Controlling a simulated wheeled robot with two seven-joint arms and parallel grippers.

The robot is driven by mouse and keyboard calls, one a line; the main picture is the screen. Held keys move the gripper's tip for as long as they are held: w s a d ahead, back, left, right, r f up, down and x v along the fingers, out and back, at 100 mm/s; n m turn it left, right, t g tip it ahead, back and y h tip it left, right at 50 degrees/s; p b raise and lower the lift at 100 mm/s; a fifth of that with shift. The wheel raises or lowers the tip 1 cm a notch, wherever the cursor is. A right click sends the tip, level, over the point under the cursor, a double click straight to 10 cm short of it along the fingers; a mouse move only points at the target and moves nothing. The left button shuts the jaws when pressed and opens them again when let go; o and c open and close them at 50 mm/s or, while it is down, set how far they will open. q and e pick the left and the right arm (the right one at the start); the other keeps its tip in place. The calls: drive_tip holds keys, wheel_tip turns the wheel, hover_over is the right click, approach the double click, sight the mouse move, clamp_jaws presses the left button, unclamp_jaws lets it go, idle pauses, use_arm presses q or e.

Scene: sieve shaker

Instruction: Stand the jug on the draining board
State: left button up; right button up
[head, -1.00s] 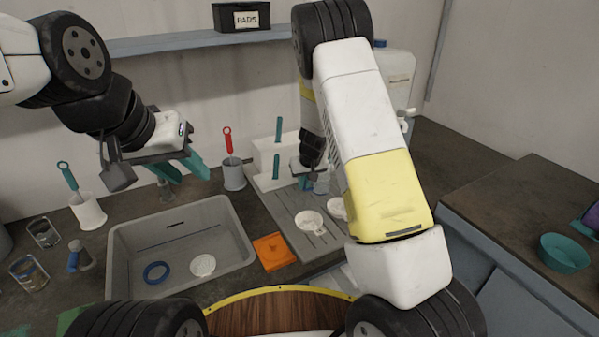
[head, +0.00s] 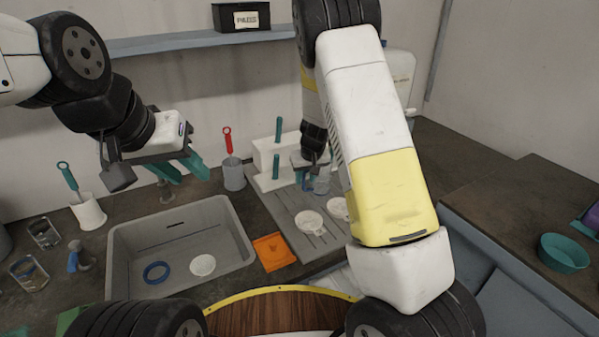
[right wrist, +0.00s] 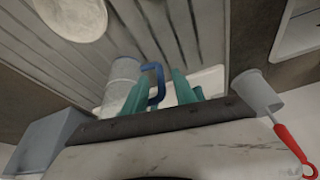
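The jug is a clear greyish cup with a blue handle. In the head view the jug (head: 322,185) appears upright at the far part of the grey ribbed draining board (head: 296,232), partly hidden by my right arm. In the right wrist view the jug (right wrist: 122,72) is beside the teal fingers of my right gripper (right wrist: 158,92). Its blue handle lies between those fingers, which look apart, with a gap visible on the right side of the handle. My left gripper (head: 180,170) is open and empty above the back of the sink.
The grey sink (head: 125,245) holds a blue ring (head: 157,272) and a white sieve disc (head: 202,265). An orange pad (head: 273,252) lies beside the board. A white block with teal handles (head: 268,160) and a grey cup with a red-handled brush (head: 233,177) stand behind.

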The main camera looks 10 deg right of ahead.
drive_tip(key=s+d+r+m+y, duration=0.1)
drive_tip(key=s+r+y, duration=0.2)
drive_tip(key=s+r, duration=1.85)
drive_tip(key=s+d+r, duration=0.1)
drive_tip(key=s+r, duration=0.1)
drive_tip(key=s, duration=0.4)
drive_tip(key=s+d+r+t+h, duration=0.1)
drive_tip(key=s+d+r, duration=0.1)
drive_tip(key=s, duration=0.4)
drive_tip(key=shift+s+d+r+m+t+h, duration=0.15)
drive_tip(key=shift+s+r+m+t+h, duration=0.2)
drive_tip(key=shift+r, duration=0.5)
